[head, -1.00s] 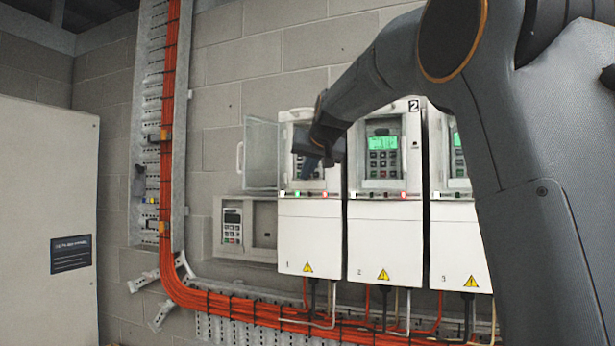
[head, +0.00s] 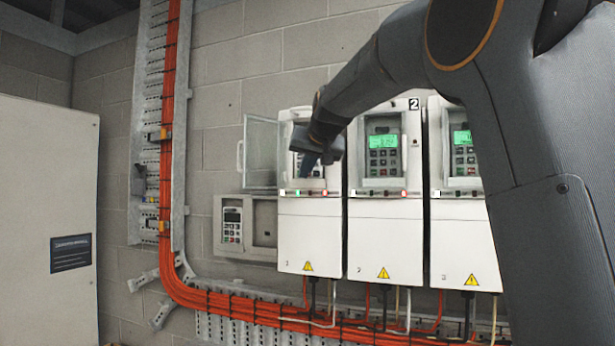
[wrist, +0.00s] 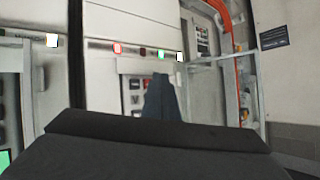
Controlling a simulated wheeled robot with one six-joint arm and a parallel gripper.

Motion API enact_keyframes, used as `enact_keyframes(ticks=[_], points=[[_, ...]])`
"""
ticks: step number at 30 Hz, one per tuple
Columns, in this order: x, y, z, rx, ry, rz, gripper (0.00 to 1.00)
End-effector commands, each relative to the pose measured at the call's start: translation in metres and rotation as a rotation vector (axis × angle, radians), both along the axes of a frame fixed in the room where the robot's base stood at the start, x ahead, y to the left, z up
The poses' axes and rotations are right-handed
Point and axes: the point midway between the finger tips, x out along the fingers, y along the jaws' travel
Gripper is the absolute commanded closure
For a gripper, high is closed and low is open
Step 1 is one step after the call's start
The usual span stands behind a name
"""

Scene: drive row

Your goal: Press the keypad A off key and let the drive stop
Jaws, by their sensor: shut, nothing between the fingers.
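My gripper (head: 308,165) is shut and empty, its tip in front of the keypad of drive 1 (head: 309,235). In the wrist view the dark fingers (wrist: 161,97) cover part of that keypad (wrist: 134,98), with a few dark keys showing beside them. I cannot tell whether the tip touches a key. The keypad's display and most keys are hidden in the head view. No letter A or off label is readable.
A clear hinged door (head: 261,152) stands open left of drive 1. Drive 2 (head: 385,240) and drive 3 (head: 465,245) stand to the right, with lit green screens. A separate keypad (head: 232,225) sits in a recessed wall box. Orange cables (head: 168,120) run down and along below.

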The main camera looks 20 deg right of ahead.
Motion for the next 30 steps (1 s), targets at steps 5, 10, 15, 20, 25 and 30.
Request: enact_keyframes(ticks=[5,10,15,20,25,30], points=[[0.000,0.000,0.000,0.000,0.000,0.000,1.00],[-0.002,0.002,0.000,0.000,0.000,0.001,1.00],[-0.013,0.011,0.000,-0.001,0.000,0.002,1.00],[-0.025,0.019,0.000,-0.001,0.000,0.002,1.00],[-0.036,0.027,-0.001,0.000,0.001,0.002,1.00],[-0.041,0.030,0.000,0.000,0.000,0.000,1.00]])
